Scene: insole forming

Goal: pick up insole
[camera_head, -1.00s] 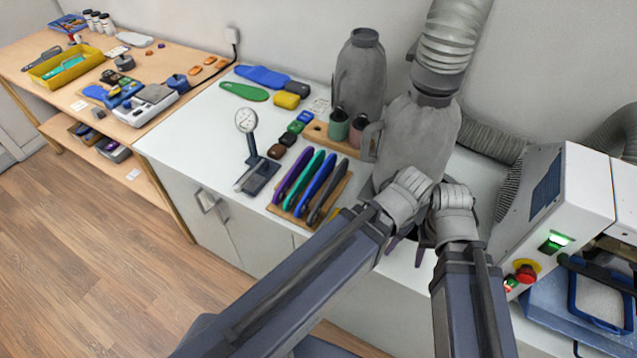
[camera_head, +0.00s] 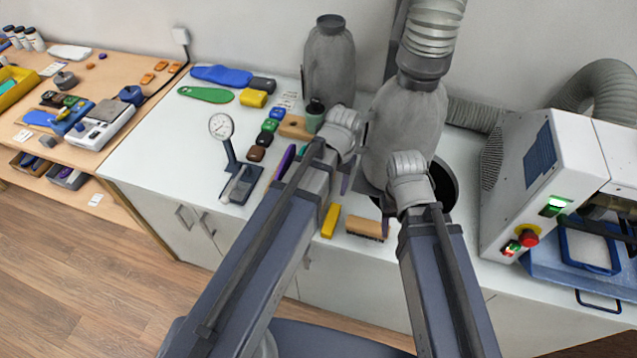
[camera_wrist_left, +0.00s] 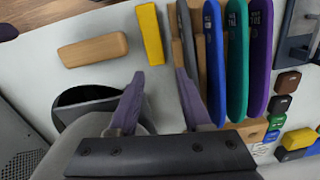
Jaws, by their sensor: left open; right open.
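A blue insole (camera_head: 222,75) and a green insole (camera_head: 206,94) lie flat at the back left of the white bench. A row of slim, upright coloured pieces stands in a wooden holder; I cannot tell whether they are insoles. In the left wrist view they are blue (camera_wrist_left: 214,60), green (camera_wrist_left: 237,60), purple (camera_wrist_left: 260,55) and dark (camera_wrist_left: 186,45). My left gripper (camera_wrist_left: 160,88) is open and empty, its fingers beside the dark end of the row. In the head view my left arm hides most of the row. My right gripper (camera_head: 388,222) is open, partly hidden by its wrist.
A yellow block (camera_head: 330,221) and wooden brush (camera_head: 367,228) lie near the front edge. A dark round opening (camera_head: 443,187) is beside my right wrist. A dial gauge (camera_head: 222,128) stands left, grey vessels (camera_head: 330,65) behind, and a white machine (camera_head: 545,165) right.

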